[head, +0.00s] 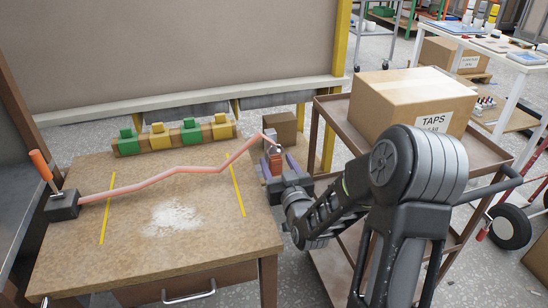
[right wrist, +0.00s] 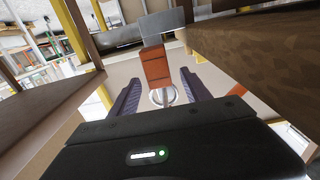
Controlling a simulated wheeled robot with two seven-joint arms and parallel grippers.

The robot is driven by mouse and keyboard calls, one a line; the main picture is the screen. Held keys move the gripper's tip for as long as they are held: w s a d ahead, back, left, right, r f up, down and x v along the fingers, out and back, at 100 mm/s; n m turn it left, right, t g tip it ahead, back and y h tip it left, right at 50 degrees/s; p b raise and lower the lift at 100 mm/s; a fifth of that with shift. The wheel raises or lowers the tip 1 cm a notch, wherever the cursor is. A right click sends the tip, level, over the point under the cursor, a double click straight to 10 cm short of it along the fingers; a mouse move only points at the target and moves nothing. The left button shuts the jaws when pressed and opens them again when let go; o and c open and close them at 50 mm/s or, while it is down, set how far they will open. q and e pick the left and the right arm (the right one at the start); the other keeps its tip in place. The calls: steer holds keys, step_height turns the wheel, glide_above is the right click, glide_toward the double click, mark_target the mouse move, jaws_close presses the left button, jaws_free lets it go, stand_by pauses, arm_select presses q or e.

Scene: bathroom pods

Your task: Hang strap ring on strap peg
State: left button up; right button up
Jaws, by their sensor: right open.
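A pink strap (head: 165,179) runs in a zigzag above the wooden table, from a black block (head: 63,206) at the left to the right edge. An orange handle (head: 41,165) stands tilted at that block. At the strap's right end is an orange-red tab (head: 275,160). My right gripper (head: 277,167) is open around this tab. In the right wrist view, the tab (right wrist: 156,67) lies between the spread fingers (right wrist: 158,78), apart from both. I cannot identify the peg with certainty. My left gripper is out of view.
Green and yellow blocks (head: 159,136) line the table's back edge, and a brown box (head: 280,129) stands at its back right corner. White powder (head: 174,218) lies mid-table between yellow lines. A cart with a "TAPS" carton (head: 402,98) stands close on the right.

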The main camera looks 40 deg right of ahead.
steer(key=shift+v, duration=1.6)
